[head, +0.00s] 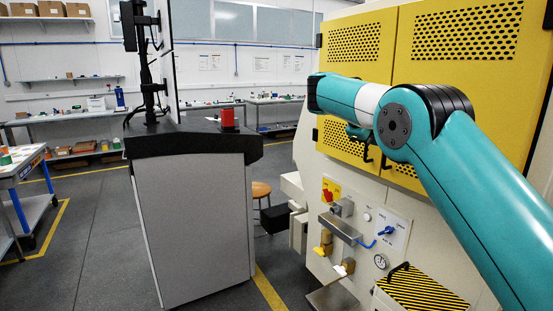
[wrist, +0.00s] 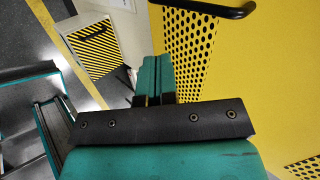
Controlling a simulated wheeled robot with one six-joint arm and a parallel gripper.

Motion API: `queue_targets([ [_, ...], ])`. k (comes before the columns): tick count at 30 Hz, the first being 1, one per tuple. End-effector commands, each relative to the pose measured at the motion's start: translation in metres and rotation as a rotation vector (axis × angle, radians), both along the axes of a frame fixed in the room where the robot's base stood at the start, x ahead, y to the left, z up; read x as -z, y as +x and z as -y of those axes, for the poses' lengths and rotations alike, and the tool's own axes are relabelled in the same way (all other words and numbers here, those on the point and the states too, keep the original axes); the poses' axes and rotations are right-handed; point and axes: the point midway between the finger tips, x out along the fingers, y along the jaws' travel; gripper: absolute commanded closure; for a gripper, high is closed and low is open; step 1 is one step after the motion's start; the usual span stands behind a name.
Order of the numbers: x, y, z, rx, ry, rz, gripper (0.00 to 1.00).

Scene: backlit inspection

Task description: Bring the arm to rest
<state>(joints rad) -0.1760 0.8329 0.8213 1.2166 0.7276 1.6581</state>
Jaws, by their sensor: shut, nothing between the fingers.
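My gripper (wrist: 156,62) shows in the wrist view beyond a black bar with screws. Its two teal fingers lie side by side, shut with nothing between them. They are in front of a yellow perforated panel (wrist: 225,75). In the head view my teal arm reaches in from the lower right, bends at a dark joint and extends left across the yellow panels (head: 440,70). The gripper itself cannot be made out clearly there.
A black door handle (wrist: 205,10) is near the fingers. A striped yellow-black box (head: 425,285) also shows in the wrist view (wrist: 97,48). A valve panel (head: 365,225) sits below the arm. A grey console (head: 195,220) stands left, with open floor (head: 85,240) beyond.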

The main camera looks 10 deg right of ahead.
Motion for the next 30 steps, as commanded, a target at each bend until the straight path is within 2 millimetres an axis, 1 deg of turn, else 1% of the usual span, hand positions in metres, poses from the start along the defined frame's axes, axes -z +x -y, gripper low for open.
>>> queue_targets([
  [2,-0.006,-0.001,-0.006,-0.085,-0.014,-0.048,1.00],
  [5,-0.013,-0.006,-0.022,-0.321,-0.055,-0.177,1.00],
  [8,-0.016,-0.024,-0.051,-0.672,-0.118,-0.355,1.00],
  [9,-0.015,-0.036,-0.064,-0.827,-0.146,-0.426,1.00],
  [11,-0.010,-0.058,-0.085,-1.061,-0.191,-0.525,1.00],
  [12,-0.005,-0.076,-0.099,-1.218,-0.220,-0.584,1.00],
  [14,0.003,-0.108,-0.120,-1.456,-0.267,-0.661,1.00],
  [15,0.010,-0.133,-0.135,-1.617,-0.299,-0.703,1.00],
  [17,0.022,-0.174,-0.156,-1.861,-0.349,-0.751,1.00],
  [18,0.030,-0.203,-0.168,-2.018,-0.383,-0.769,1.00],
  [20,0.041,-0.246,-0.185,-2.239,-0.433,-0.777,1.00],
  [21,0.048,-0.275,-0.195,-2.376,-0.466,-0.771,1.00],
  [23,0.058,-0.315,-0.207,-2.560,-0.512,-0.746,1.00],
  [24,0.063,-0.339,-0.214,-2.667,-0.541,-0.722,1.00],
  [27,0.074,-0.389,-0.226,-2.879,-0.602,-0.650,1.00],
  [30,0.081,-0.421,-0.233,-3.010,-0.644,-0.588,1.00],
])
